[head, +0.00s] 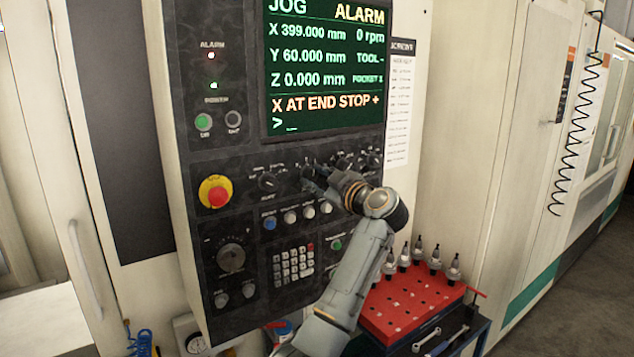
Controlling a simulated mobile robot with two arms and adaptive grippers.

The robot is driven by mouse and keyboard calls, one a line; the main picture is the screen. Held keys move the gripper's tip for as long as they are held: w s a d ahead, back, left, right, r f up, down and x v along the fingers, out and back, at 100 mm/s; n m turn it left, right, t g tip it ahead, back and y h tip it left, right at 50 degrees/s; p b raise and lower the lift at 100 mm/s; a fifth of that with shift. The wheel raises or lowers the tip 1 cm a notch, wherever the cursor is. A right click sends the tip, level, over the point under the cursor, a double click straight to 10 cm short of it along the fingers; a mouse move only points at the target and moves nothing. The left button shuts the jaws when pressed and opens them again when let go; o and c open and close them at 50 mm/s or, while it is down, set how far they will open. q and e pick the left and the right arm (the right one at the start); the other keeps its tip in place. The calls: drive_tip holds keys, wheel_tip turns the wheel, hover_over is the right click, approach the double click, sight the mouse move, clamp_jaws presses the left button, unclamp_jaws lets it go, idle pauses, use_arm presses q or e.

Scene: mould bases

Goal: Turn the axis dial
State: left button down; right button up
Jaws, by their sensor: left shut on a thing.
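A row of small black dials runs across the dark control panel (245,160) below the screen. The leftmost dial (268,182) is uncovered, and more dials (373,159) show at the right end. The labels are too small to read, so I cannot confirm which is the axis dial. My right gripper is not in view.
The screen (325,65) reads JOG, ALARM, X 399.000 mm and "X AT END STOP +". A red emergency button (215,192) sits left of the dials. Round buttons (290,217) and a keypad (292,262) lie below. A red tool rack (410,305) with holders stands at lower right.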

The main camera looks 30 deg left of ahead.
use_arm(q)
drive_tip(key=n+b, duration=0.2)
drive_tip(key=n, duration=0.2)
drive_tip(key=shift+f+n, duration=0.1)
drive_tip(key=shift+n, duration=0.3)
drive_tip(key=n+b, duration=0.3)
drive_tip(key=n, duration=0.2)
drive_tip(key=shift+n, duration=0.3)
drive_tip(key=shift+b, duration=0.3)
drive_tip(key=c, duration=1)
unclamp_jaws()
drive_tip(key=shift+o, duration=0.2)
drive_tip(key=v, duration=0.7)
drive_tip(key=shift+d, duration=0.25)
drive_tip(key=shift+a, duration=0.1)
